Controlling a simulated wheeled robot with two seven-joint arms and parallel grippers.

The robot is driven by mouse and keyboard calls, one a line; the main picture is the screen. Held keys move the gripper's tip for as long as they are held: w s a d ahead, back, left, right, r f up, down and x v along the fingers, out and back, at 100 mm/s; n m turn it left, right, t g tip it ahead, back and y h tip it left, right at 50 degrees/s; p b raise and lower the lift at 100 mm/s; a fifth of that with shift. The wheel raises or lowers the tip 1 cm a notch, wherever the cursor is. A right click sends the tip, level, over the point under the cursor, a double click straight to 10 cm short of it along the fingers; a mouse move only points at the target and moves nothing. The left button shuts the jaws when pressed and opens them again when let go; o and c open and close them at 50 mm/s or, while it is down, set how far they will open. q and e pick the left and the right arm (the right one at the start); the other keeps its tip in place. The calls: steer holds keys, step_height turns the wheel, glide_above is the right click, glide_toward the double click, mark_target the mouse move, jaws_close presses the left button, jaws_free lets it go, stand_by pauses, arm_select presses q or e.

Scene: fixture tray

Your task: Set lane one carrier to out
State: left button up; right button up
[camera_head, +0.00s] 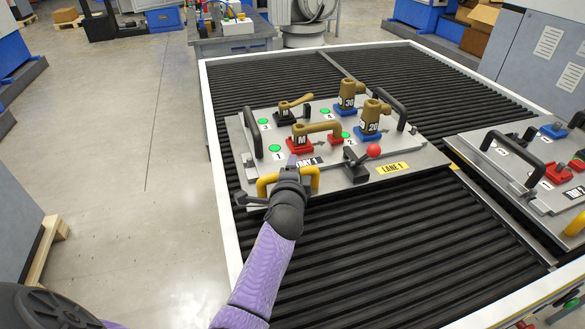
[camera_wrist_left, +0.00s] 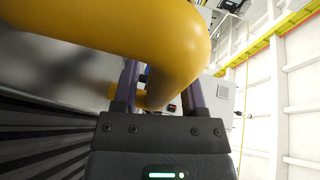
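The lane one carrier (camera_head: 412,160) is a grey metal plate with a yellow "LANE 1" label, lying on the black rollers. It has a yellow handle (camera_head: 266,183) on its near edge and a lever with a red knob (camera_head: 374,151) beside the label. My left gripper (camera_head: 292,163) is at the yellow handle. In the left wrist view the handle (camera_wrist_left: 110,30) crosses above the fingers, and part of it shows between them. The fingers stand apart with gaps beside the yellow part; contact is unclear. My right gripper is not in view.
Brown-topped parts on red, blue and black bases, one of them a red block (camera_head: 300,146), stand on the carrier between two dark side handles. A second carrier (camera_head: 480,150) lies to the right. Bare rollers (camera_head: 400,250) extend in front, bounded by a white frame (camera_head: 222,215).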

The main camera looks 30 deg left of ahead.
arm_select(q)
jaws_close()
steer(key=shift+f, duration=0.1)
steer(key=shift+f, duration=0.1)
stand_by(1.0)
